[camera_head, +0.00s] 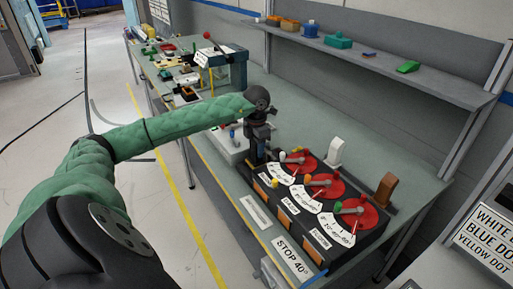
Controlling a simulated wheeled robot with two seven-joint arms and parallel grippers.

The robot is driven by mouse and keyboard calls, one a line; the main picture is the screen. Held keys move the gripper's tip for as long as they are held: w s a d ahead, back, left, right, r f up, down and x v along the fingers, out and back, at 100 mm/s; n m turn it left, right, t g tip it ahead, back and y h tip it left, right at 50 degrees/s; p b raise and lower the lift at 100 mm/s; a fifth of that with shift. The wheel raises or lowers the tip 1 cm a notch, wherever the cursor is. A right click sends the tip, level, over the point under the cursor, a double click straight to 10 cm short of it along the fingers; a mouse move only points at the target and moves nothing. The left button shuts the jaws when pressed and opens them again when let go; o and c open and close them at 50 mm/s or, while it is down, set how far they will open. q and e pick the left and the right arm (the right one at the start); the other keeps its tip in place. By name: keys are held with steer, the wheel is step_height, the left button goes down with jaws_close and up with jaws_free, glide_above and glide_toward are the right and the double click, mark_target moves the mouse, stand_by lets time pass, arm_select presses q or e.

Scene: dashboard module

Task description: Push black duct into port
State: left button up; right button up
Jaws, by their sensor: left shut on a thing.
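My left gripper (259,136) points down at the far-left end of the dashboard module (292,222). It is shut on a dark upright piece, which looks like the black duct (258,153). The dark fingers and this piece blend together, so the exact grip is unclear. The port is hidden or too small to make out. The module is a black box with several red dials with levers and white scale labels. A white duct (335,152) and a brown duct (384,190) stand upright along its back edge. My right gripper is out of view.
The module sits on a long grey-green workbench (407,138). A pale box (231,149) lies beside the gripper. Small parts and a blue-grey stand (233,71) are farther back. A shelf (440,83) with small coloured objects runs above.

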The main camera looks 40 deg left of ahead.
arm_select(q)
steer(key=shift+f, duration=0.1)
steer(key=o, duration=1.1)
steer(key=shift+r+p, duration=1.1)
steer(key=shift+r, duration=2.8)
